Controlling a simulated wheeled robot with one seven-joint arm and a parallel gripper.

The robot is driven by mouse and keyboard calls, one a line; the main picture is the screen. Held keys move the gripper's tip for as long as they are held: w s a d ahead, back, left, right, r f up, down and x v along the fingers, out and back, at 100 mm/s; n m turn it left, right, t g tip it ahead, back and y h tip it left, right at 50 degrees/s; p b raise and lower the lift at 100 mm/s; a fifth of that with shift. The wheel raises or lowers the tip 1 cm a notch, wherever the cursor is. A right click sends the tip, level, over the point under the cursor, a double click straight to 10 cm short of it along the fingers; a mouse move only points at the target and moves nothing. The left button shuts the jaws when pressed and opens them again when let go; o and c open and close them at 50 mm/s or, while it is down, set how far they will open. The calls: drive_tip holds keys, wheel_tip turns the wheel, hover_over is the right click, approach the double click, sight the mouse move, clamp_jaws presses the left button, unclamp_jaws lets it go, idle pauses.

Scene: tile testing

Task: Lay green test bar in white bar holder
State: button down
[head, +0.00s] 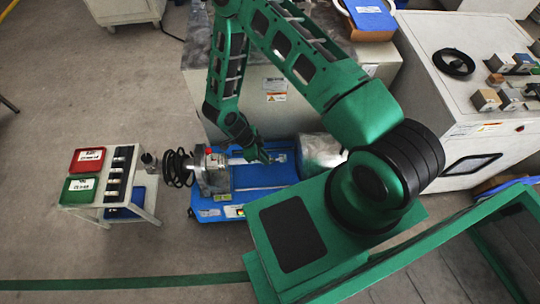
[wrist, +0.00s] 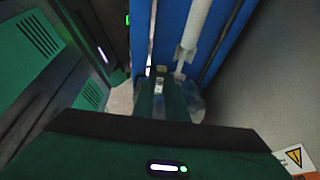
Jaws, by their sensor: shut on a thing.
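My gripper (head: 258,154) reaches down over the blue bed of a machine at the picture's middle, and is shut. In the wrist view, a dark green piece (wrist: 158,104) shows at the gripper, most likely the green test bar. Its ends and the jaws' grip on it are too dark to make out. A pale rod with a white forked end (wrist: 184,52) runs along the blue bed in the wrist view, right of and beyond the gripper. It may be part of the white bar holder; I cannot tell. I cannot tell whether the held piece touches it.
A metal block (head: 213,174) stands at the blue bed's (head: 265,178) left end, and a silvery cylinder (head: 320,152) at its right. A small white cart (head: 147,198) with a red bin (head: 88,160) and a green bin (head: 79,188) stands left. A grey cabinet (head: 280,110) rises behind the bed.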

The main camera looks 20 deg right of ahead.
drive_tip(key=w+d+f, duration=0.2)
drive_tip(key=d, duration=0.1)
drive_tip(key=w+d+f, duration=0.1)
drive_tip(key=shift+w+d+f, duration=0.25)
drive_tip(key=shift+w+d, duration=0.1)
drive_tip(key=shift+f, duration=2.05)
drive_tip(key=shift+f, duration=0.1)
drive_tip(key=shift+f, duration=0.1)
drive_tip(key=c, duration=1.8)
unclamp_jaws()
drive_tip(key=v, duration=1.2)
drive_tip(key=shift+r, duration=0.3)
drive_tip(key=shift+w+d, duration=0.1)
